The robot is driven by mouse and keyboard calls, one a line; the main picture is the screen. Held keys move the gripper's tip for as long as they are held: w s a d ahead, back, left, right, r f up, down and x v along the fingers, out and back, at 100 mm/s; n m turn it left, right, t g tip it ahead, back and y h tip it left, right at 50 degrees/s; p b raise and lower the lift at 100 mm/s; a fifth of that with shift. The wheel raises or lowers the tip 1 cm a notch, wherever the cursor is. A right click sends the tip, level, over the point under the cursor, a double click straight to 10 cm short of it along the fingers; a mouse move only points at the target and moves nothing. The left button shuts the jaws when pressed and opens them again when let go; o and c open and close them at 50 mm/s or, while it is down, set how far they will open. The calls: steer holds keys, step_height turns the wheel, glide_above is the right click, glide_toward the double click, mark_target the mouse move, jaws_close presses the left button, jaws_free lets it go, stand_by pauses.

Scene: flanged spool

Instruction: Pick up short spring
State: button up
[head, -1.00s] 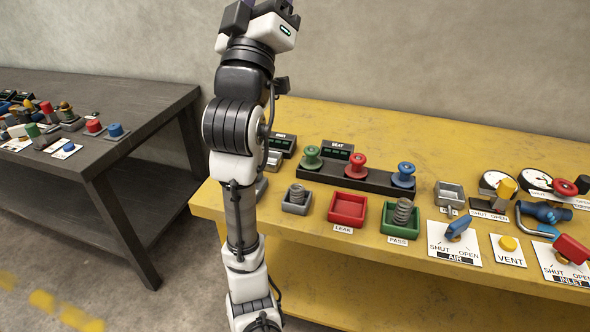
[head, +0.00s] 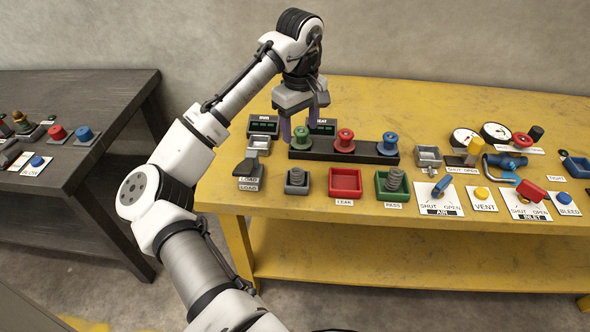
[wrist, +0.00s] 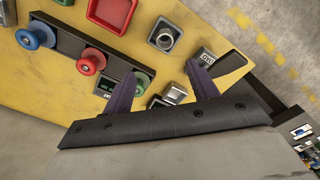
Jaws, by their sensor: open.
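A short coiled grey spring (head: 297,176) stands in a small dark grey square holder (head: 297,189) at the front left of the yellow bench. In the wrist view, the holder (wrist: 164,36) shows from above with a round shape inside. A taller spring (head: 395,178) stands in the green PASS tray (head: 393,196). My gripper (head: 303,128) is open, its purple fingers pointing down above the back left of the bench, near the green spool and behind the short spring. Its spread fingers (wrist: 161,74) are empty in the wrist view.
Green (head: 301,138), red (head: 345,140) and blue (head: 388,143) spools stand on a dark bar. An empty red LEAK tray (head: 345,183) lies right of the holder, a LOAD lever (head: 248,168) left. Valves and gauges fill the right side.

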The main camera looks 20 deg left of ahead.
steer(key=p, duration=0.1)
glide_above(297, 169)
step_height(297, 169, down, 8)
steer(key=shift+w+d+f, duration=0.15)
steer(key=shift+f, duration=0.1)
steer(key=shift+f+p, duration=1.2)
steer(key=shift+f, duration=1.55)
steer(key=c, duration=1.1)
steer(key=shift+r, duration=0.1)
